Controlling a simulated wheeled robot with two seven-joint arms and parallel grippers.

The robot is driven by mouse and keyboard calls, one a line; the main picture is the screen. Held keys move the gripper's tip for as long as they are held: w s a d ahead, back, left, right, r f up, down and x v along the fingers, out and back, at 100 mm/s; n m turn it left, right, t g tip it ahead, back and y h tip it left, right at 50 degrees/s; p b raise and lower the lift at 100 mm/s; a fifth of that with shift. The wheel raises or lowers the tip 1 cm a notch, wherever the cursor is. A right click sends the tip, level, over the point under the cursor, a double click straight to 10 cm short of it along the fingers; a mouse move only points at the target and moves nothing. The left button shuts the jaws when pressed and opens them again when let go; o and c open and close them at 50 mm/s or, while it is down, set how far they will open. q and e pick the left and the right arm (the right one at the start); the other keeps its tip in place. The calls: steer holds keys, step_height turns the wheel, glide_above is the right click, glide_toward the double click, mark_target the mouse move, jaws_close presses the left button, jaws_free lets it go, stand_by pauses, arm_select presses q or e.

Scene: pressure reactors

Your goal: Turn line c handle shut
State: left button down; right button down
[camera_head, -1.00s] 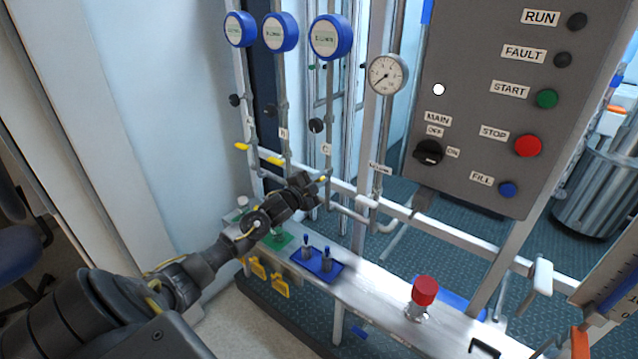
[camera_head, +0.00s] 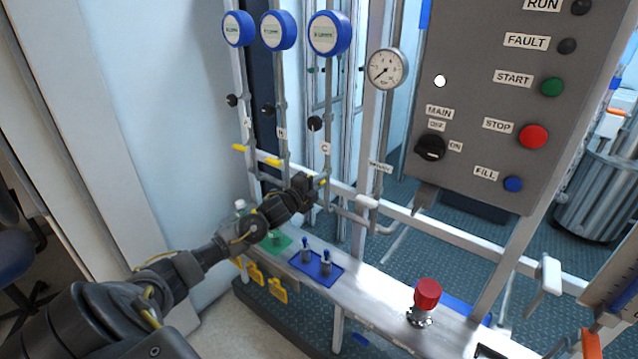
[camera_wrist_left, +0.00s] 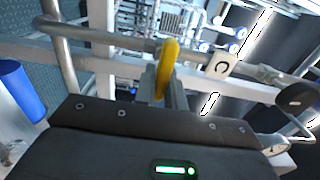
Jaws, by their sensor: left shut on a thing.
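The line C pipe carries a white "C" label (camera_head: 325,148) in the head view; the label also shows in the wrist view (camera_wrist_left: 222,66). The yellow line C handle (camera_wrist_left: 168,60) stands out between my left fingers in the wrist view and appears to lie across the pipe. In the head view only a small yellow bit of the handle (camera_head: 322,182) shows. My left gripper (camera_head: 312,188) is shut on this handle, its fingers partly hidden behind the palm in the wrist view (camera_wrist_left: 165,92). My right gripper is not in view.
Yellow handles of line A (camera_head: 239,147) and line B (camera_head: 270,160) are just left of my gripper. Below are a blue plate (camera_head: 325,278) with two toggles and a red knob (camera_head: 428,292). A grey control panel (camera_head: 475,110) stands to the right.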

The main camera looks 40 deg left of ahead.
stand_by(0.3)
arm_select(q)
steer(key=c, duration=1.5)
jaws_free()
steer(key=shift+o, duration=0.2)
steer(key=shift+s+f, duration=0.15)
steer(key=shift+s, duration=0.3)
steer(key=s+b, duration=0.2)
steer(key=s, duration=0.8)
